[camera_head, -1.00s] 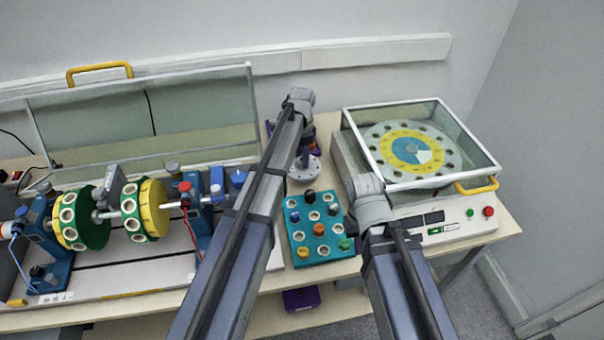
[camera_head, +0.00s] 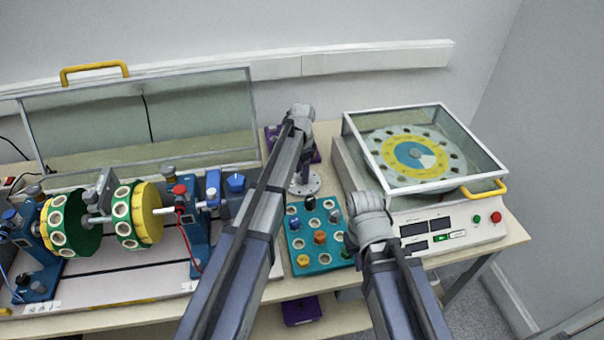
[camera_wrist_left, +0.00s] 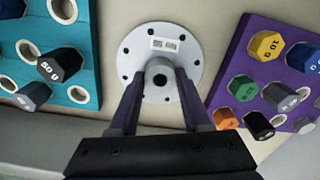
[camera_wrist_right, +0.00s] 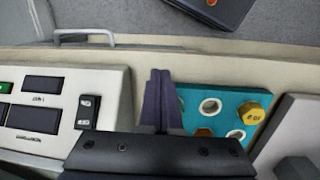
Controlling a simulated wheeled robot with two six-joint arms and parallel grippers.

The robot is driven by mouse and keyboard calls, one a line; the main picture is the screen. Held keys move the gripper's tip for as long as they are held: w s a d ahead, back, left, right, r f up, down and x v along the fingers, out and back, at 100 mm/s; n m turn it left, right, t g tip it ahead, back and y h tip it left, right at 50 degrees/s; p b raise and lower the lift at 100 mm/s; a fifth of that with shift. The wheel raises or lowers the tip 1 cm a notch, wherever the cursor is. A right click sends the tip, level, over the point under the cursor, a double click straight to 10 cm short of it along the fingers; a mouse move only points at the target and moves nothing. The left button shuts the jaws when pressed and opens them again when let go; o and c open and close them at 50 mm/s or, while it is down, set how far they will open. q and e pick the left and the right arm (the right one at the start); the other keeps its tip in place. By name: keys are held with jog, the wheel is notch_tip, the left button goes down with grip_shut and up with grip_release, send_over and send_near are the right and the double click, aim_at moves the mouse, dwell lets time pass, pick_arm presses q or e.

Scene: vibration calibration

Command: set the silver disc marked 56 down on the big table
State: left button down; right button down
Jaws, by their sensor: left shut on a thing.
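The silver disc (camera_head: 308,187) is a round flange with a ring of small holes, a centre post and a white label whose marking I cannot read; in the left wrist view (camera_wrist_left: 130,70) it lies between the two trays. My left gripper (camera_wrist_left: 158,82) is shut on its post from above. The disc is over or on the bare strip of the big table (camera_head: 335,126); I cannot tell whether it touches the wood. My right gripper (camera_wrist_right: 160,95) is shut and empty near the teal tray's right side; in the head view its fingertips are hidden behind its wrist.
A teal tray (camera_head: 343,262) of coloured knobs is in front of the disc, a purple tray (camera_wrist_left: 226,82) behind it. The balancer with a clear lid (camera_head: 440,222) stands right, the rotor rig (camera_head: 130,262) left. Little free table lies between them.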

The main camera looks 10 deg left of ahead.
pick_arm(q)
jog(key=shift+c, duration=1.8)
grip_release()
jog(key=shift+f, duration=0.1)
pick_arm(e)
jog(key=shift+f, duration=0.1)
pick_arm(q)
notch_tip(320, 180, up, 12)
jog(key=p, duration=1.2)
jog(key=s+d+n, duration=0.3)
jog(key=s+d, duration=0.1)
jog(key=s, duration=1)
jog(key=s+d+n+y, duration=0.1)
jog(key=s+d+n, duration=0.2)
jog(key=s, duration=1.2)
jog(key=shift+s+d+r+n, duration=0.25)
jog(key=shift+s+d+n, duration=0.05)
jog(key=shift+d, duration=0.6)
pick_arm(e)
notch_tip(320, 180, up, 12)
